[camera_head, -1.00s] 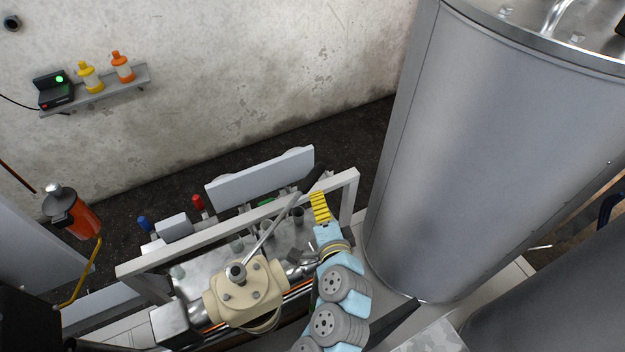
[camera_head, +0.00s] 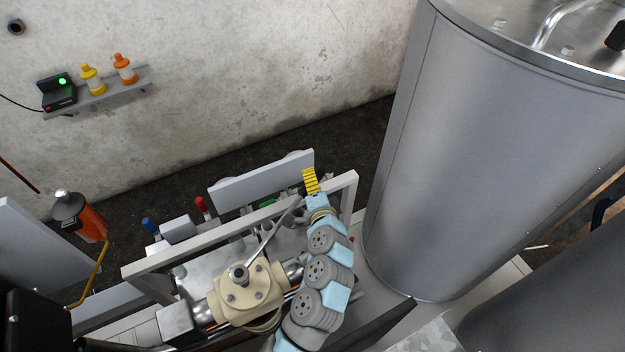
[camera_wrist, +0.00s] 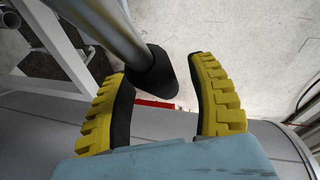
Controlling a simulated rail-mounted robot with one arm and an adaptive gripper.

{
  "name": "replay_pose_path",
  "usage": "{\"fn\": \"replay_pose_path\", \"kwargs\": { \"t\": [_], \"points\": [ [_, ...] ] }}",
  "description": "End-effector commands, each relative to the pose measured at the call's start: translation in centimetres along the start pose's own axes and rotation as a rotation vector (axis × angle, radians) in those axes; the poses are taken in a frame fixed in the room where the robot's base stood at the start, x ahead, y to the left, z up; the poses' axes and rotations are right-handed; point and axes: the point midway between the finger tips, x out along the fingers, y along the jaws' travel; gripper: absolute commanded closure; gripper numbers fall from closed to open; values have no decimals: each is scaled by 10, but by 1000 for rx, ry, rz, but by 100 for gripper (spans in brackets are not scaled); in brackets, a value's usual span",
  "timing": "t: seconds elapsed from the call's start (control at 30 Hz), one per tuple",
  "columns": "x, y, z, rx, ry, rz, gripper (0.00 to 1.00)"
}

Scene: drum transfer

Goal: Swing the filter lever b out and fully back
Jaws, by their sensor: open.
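The filter lever (camera_head: 268,234) is a thin metal rod that rises from a beige valve body (camera_head: 247,293) and leans up and right toward the frame. I cannot read a label for b on it. In the wrist view the rod (camera_wrist: 110,25) comes in from the top left and ends in a black grip (camera_wrist: 157,76). My open gripper (camera_wrist: 160,78) has one yellow finger on each side of that grip.
A pale frame rail (camera_head: 200,238) runs across the skid beside the lever. A light panel (camera_head: 262,182) stands behind it. A large metal tank (camera_head: 480,160) fills the right, close to my arm. A wall shelf (camera_head: 100,100) with bottles is far left.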

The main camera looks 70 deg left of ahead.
Motion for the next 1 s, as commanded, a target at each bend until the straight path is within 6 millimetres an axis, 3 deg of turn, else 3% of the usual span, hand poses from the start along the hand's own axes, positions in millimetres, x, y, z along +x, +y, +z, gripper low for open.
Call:
{"fn": "replay_pose_path", "kwargs": {
  "t": [0.4, 0.6, 1.0],
  "points": [
    [4, 0, 0, -1, 0, 0, 42],
    [4, 0, 0, -1, 0, 0, 99],
    [5, 1, -1, -2, -2, 1, 100]
  ]
}}
